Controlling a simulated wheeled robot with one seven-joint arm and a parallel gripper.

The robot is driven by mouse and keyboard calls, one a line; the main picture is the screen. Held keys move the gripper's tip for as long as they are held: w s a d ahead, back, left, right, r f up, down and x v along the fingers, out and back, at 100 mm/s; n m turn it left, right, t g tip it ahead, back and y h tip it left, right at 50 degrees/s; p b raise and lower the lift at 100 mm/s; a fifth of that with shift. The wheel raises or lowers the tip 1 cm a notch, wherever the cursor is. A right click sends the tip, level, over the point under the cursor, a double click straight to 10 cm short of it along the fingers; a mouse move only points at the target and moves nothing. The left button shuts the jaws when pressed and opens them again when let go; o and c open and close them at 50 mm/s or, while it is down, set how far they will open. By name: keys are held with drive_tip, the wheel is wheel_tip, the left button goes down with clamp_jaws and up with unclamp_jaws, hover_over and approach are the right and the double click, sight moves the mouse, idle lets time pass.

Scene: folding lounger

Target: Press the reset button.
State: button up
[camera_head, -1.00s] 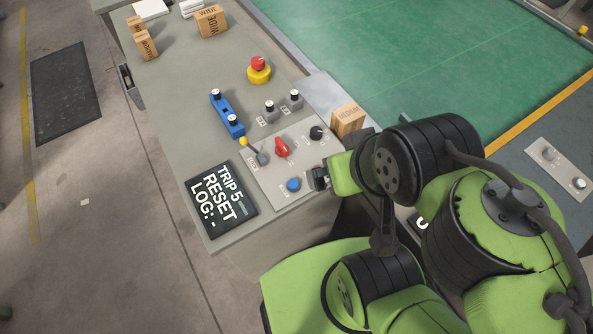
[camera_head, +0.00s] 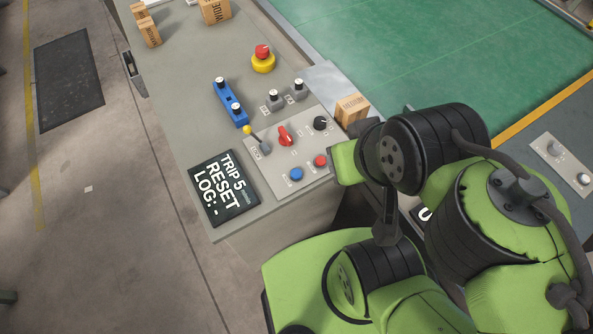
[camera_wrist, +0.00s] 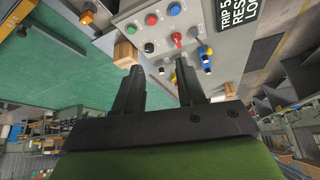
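A grey control panel (camera_head: 275,180) on the bench carries a blue button (camera_head: 296,174) and a red button (camera_head: 320,161). The wrist view shows the blue button (camera_wrist: 174,9), the red button (camera_wrist: 151,19) and a green button (camera_wrist: 130,29) in a row. The small labels are too blurred to tell which one is reset. My gripper (camera_wrist: 160,66) is open and empty, its two fingers apart, pointing toward the panel side without touching any button. In the head view my arm hides the gripper and the green button.
The panel also has a red rotary switch (camera_head: 285,136), a black knob (camera_head: 320,123) and a yellow-tipped lever (camera_head: 248,130). A dark sign (camera_head: 224,188) reads "TRIP 5 RESET LOG: -". A cardboard box (camera_head: 352,108) stands near my arm. An emergency stop (camera_head: 263,58) is farther back.

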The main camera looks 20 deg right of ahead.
clamp_jaws()
idle(1.1)
